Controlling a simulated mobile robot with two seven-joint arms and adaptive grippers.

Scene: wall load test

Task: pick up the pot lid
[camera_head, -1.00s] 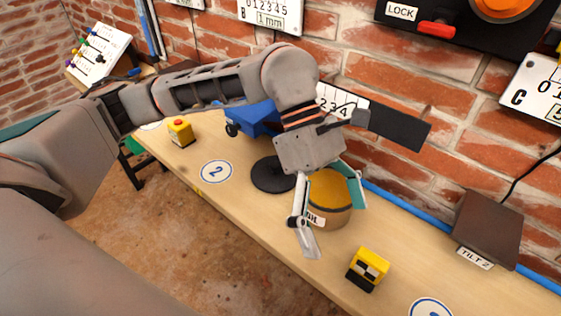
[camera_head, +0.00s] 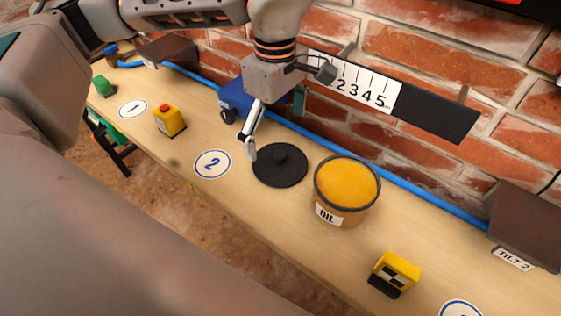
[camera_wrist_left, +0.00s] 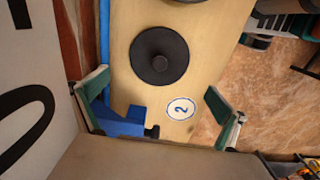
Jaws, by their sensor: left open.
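The pot lid is a flat black disc with a small central knob (camera_head: 280,170), lying on the bench. In the left wrist view the lid (camera_wrist_left: 160,72) sits ahead of the fingers. The round pot (camera_head: 328,207) labelled OIL stands uncovered just right of the lid, amber inside. My left gripper (camera_head: 274,124) is open and empty above the bench, behind and slightly left of the lid. Its spread fingers also show in the left wrist view (camera_wrist_left: 160,108). My right gripper is out of view.
A blue object (camera_head: 238,97) is partly hidden behind my left gripper. A blue pipe (camera_head: 400,180) runs along the brick wall, below a numbered scale (camera_head: 352,84). A yellow block with a red button (camera_head: 169,121) and a yellow-black block (camera_head: 396,272) stand on the bench.

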